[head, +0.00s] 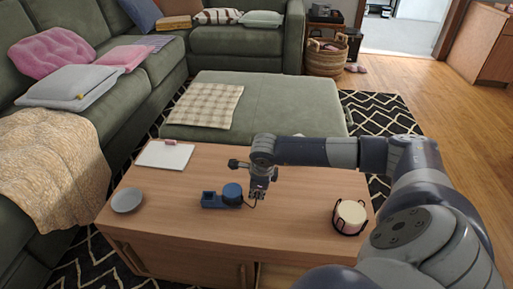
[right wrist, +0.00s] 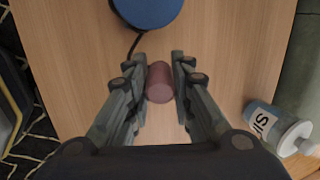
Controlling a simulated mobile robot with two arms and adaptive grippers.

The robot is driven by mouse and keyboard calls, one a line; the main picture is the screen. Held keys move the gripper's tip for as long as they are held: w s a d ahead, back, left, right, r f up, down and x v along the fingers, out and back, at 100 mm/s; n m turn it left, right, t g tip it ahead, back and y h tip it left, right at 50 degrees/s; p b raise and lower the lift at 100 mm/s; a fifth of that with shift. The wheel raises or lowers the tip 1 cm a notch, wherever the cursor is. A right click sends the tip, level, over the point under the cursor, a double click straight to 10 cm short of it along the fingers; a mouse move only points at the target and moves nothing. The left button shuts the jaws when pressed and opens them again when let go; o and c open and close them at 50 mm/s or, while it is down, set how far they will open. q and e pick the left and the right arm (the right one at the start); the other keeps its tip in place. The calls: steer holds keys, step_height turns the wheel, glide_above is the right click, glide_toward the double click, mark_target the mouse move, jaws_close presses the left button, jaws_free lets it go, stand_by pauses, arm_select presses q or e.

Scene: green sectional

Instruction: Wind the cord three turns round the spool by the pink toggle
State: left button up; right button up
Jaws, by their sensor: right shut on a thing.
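The blue spool (head: 232,190) stands on a blue base (head: 212,201) near the middle of the wooden coffee table (head: 300,215). The spool's round top (right wrist: 148,8) also shows at the upper edge of the right wrist view. A dark cord (right wrist: 136,42) runs from the spool towards the pink toggle (right wrist: 160,82). My right gripper (head: 258,196) is just right of the spool, pointing down. In the right wrist view the toggle sits between its two fingers, and the gripper is shut on it. I cannot count any turns on the spool. My left gripper is out of view.
A candle in a dark wire holder (head: 350,217) stands at the table's right. A grey bowl (head: 128,200) and a clipboard (head: 165,154) lie at left. A labelled bottle (right wrist: 264,119) shows right of my gripper in the wrist view. The table front is clear.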

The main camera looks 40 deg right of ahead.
steer(key=shift+s+d, duration=1.1)
steer(key=shift+d, duration=0.1)
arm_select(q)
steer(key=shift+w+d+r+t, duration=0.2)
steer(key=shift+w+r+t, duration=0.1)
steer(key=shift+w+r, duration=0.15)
arm_select(e)
steer(key=shift+s+d, duration=0.15)
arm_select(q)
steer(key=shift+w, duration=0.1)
arm_select(e)
steer(key=shift+d, duration=0.1)
steer(key=shift+s+d, duration=0.55)
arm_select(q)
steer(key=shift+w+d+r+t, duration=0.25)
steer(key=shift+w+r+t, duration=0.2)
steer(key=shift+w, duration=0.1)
arm_select(e)
steer(key=shift+s+d, duration=0.7)
steer(key=shift+d, duration=0.05)
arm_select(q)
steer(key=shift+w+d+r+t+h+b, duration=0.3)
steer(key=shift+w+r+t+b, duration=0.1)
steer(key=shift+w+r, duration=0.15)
arm_select(e)
steer(key=shift+s+d, duration=1.25)
steer(key=shift+d, duration=0.15)
